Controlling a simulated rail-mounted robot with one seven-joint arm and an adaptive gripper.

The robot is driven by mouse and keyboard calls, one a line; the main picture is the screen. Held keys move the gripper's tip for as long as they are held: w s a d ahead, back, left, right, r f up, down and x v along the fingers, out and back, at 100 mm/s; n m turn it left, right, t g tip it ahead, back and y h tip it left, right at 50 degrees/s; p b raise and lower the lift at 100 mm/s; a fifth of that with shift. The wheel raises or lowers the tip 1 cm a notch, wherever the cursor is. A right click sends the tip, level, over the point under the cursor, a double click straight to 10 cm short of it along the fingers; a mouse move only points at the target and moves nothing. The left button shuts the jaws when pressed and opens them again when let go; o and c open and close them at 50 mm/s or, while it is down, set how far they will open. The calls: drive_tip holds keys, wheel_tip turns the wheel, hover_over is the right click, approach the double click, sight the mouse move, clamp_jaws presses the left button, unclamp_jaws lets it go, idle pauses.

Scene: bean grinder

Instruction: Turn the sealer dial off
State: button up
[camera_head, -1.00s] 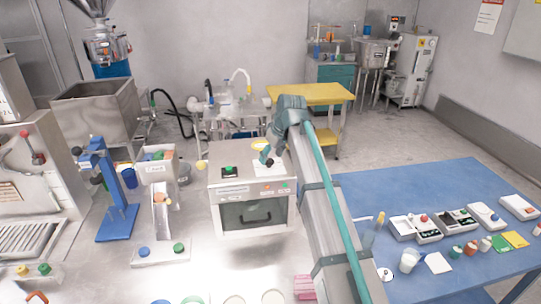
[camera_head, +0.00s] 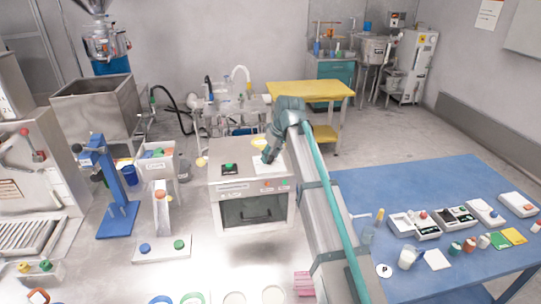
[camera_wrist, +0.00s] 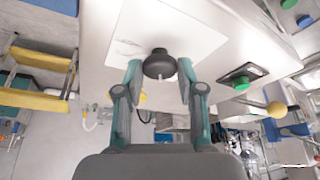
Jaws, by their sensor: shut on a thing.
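The sealer is a pale box-shaped machine (camera_head: 252,187) with a dark front window, in the middle of the head view. Its dial is a round black knob (camera_wrist: 160,65) with a small pale pointer mark, beside a white label on the panel in the wrist view. My gripper (camera_wrist: 161,70) has one teal finger on each side of the dial and is shut on it. In the head view my gripper (camera_head: 268,155) is over the sealer's top at the right and hides the dial.
A green knob on a black plate (camera_head: 229,168) sits left of my gripper on the same top. A blue stand (camera_head: 118,190) and a dispenser (camera_head: 160,205) stand to the left. A blue table (camera_head: 420,180) with several small devices is at the right.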

drive_tip(key=n, duration=0.2)
drive_tip(key=n+g+y+b, duration=0.1)
drive_tip(key=n, duration=0.1)
drive_tip(key=n+g+b, duration=0.1)
drive_tip(key=n, duration=0.1)
drive_tip(key=shift+w+d, duration=0.1)
drive_tip(key=shift+w, duration=0.25)
drive_tip(key=n+g+b, duration=0.2)
drive_tip(key=n, duration=0.3)
drive_tip(key=shift+w+n, duration=0.1)
drive_tip(key=shift+n, duration=0.3)
drive_tip(key=o, duration=1.1)
drive_tip(key=shift+o, duration=0.2)
drive_tip(key=v, duration=1.2)
drive_tip(key=shift+d, duration=0.2)
drive_tip(key=shift+w, duration=0.15)
